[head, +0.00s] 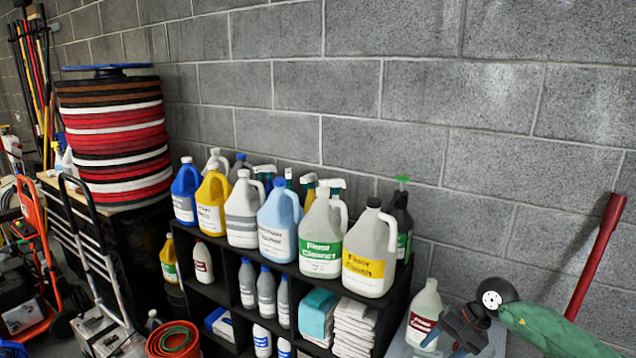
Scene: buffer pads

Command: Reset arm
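Neither of my grippers shows in the head view, and no part of my arms can be made out. A tall stack of round buffer pads (115,137) in red, black, white and brown stands at the left on a dark cabinet (150,240). A blue disc (107,69) lies on top of the stack.
A black shelf (210,290) holds several jugs and bottles, including a blue jug (279,222), and folded white cloths (354,322). A hand truck (95,265) and orange bucket (172,339) stand at left. A red handle (597,255) leans right. A block wall closes the back.

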